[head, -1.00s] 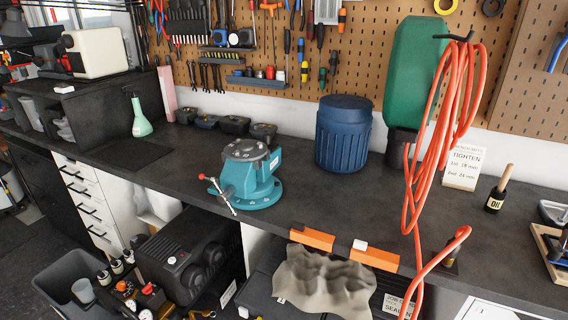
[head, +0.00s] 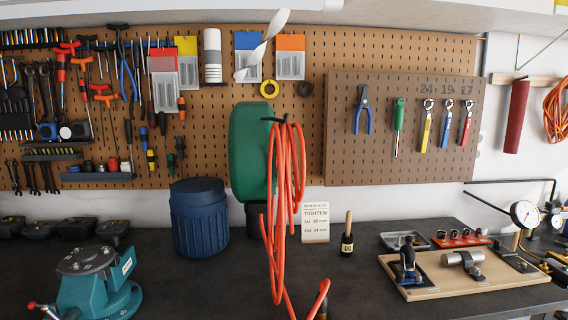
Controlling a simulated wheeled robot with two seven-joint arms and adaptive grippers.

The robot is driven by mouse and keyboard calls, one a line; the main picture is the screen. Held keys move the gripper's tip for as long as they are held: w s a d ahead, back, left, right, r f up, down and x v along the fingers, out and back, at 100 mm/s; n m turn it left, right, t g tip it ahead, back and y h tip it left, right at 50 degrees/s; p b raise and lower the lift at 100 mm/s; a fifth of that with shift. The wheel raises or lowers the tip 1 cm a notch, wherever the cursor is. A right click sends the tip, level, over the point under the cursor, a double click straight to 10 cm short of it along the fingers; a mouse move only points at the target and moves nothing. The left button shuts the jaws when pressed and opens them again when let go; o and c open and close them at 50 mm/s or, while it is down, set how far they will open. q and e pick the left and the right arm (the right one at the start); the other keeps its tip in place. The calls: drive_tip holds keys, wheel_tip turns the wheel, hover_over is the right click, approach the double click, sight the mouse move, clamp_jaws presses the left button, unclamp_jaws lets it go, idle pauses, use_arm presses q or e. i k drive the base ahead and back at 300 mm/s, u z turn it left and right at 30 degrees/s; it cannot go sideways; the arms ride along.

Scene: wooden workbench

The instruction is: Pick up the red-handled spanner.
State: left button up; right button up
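The red-handled spanner (head: 465,123) hangs upright at the right end of a row on the small raised pegboard panel (head: 350,165), under the number 17. A blue-handled spanner (head: 446,125) hangs just left of it under 19. A yellow-handled spanner (head: 425,125) hangs further left under 24. Neither of my grippers shows in the head view.
Orange hose (head: 277,210) hangs in front of the green container (head: 250,150). A teal vise (head: 95,290) is at left.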

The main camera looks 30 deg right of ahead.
sight(467, 123)
drive_tip(key=z, duration=2)
